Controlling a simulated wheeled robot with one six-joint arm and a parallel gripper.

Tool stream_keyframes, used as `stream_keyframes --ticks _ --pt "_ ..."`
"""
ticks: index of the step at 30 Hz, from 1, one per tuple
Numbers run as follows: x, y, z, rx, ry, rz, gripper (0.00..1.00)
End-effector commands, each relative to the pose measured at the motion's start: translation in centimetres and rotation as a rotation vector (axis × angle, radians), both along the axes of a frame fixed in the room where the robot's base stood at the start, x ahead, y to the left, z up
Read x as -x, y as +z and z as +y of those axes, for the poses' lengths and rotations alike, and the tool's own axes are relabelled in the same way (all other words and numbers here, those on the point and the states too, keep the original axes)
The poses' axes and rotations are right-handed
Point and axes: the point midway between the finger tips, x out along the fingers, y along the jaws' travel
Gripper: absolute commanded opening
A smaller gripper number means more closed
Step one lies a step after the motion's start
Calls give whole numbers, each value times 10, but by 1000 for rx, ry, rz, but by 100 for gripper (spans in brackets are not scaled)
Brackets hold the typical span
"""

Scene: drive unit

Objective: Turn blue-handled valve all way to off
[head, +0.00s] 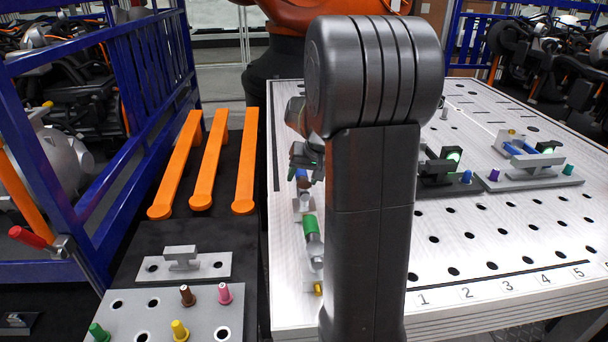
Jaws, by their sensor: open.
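My dark grey arm stands upright in the middle of the head view and covers much of the table behind it. My gripper (303,172) shows only in part at the arm's left side, over the left edge of the white table; its fingers are small and partly hidden. No valve with a blue handle can be made out for certain. A grey fixture with a blue part (516,149) sits on the table at the right, well apart from my gripper. A green-banded metal part (312,232) lies below my gripper, partly behind the arm.
The perforated white table (470,215) fills the right side. A black fixture (436,170) with a green light stands on it. Orange bars (208,165) and a peg plate (165,305) with coloured pegs lie at the left. A blue metal frame (85,120) borders the far left.

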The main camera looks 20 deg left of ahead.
Motion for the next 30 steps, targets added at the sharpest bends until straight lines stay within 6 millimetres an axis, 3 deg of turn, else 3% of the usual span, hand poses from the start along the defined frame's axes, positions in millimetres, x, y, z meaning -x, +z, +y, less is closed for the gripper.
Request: stream_keyframes --ticks 7,15,30 --pt "0 -1 0 0 0 0 50" --pt "0 -1 0 0 0 0 0" --pt "-1 0 -4 1 -99 -2 0"
